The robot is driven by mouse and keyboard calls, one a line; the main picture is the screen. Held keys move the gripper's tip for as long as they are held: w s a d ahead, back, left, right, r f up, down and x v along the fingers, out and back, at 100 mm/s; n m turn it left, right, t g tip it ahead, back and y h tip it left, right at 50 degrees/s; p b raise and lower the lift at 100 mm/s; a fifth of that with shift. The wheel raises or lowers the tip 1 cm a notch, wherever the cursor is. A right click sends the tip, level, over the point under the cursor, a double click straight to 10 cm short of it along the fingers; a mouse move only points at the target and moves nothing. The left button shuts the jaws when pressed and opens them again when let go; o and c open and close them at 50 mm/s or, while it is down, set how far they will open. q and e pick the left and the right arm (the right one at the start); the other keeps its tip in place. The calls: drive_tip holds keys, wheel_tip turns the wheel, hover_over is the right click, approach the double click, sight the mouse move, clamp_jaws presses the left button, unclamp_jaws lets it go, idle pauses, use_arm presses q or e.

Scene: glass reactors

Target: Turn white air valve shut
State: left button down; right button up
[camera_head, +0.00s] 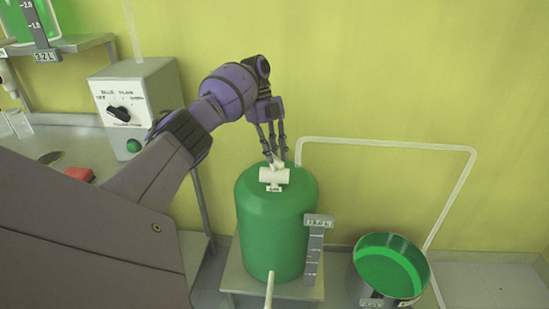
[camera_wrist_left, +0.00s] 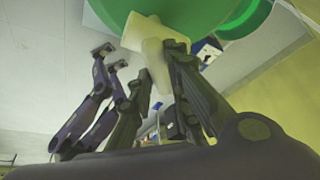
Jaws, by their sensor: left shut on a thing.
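The white air valve (camera_head: 273,177) sits on top of a green tank (camera_head: 277,225). A small white handle (camera_head: 276,163) stands up from the valve body. My left gripper (camera_head: 275,156) comes down from above, with its fingers around the handle, and is shut on it. In the left wrist view, the pale valve (camera_wrist_left: 155,35) and its handle (camera_wrist_left: 156,62) show against the green tank (camera_wrist_left: 190,12), with my left gripper's fingers (camera_wrist_left: 155,80) beside the handle. The fingers hide part of the handle.
A grey control box (camera_head: 136,98) with a black knob and green button stands on the bench at left. A green-filled bucket (camera_head: 391,267) stands on the floor at right. A white pipe (camera_head: 390,146) runs along the yellow wall. A level gauge (camera_head: 315,250) is beside the tank.

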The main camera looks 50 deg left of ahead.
use_arm(q)
drive_tip(key=shift+w+f+m+g+b, duration=0.1)
drive_tip(key=shift+m+g+b, duration=0.25)
drive_tip(key=shift+m, duration=1.05)
drive_tip(key=m+g+y, duration=0.1)
drive_tip(key=m, duration=0.2)
drive_tip(key=shift+d+m+g, duration=0.1)
drive_tip(key=shift+m+g, duration=0.2)
drive_tip(key=shift+g, duration=0.05)
drive_tip(key=shift+w+m+y, duration=0.1)
drive_tip(key=shift+m+y, duration=0.3)
drive_tip(key=shift+m, duration=0.3)
use_arm(e)
drive_tip(key=shift+s+a+f, duration=0.15)
drive_tip(key=shift+s+f, duration=0.1)
drive_tip(key=shift+f, duration=0.4)
use_arm(q)
drive_tip(key=c, duration=1.6)
unclamp_jaws()
drive_tip(key=shift+c, duration=0.2)
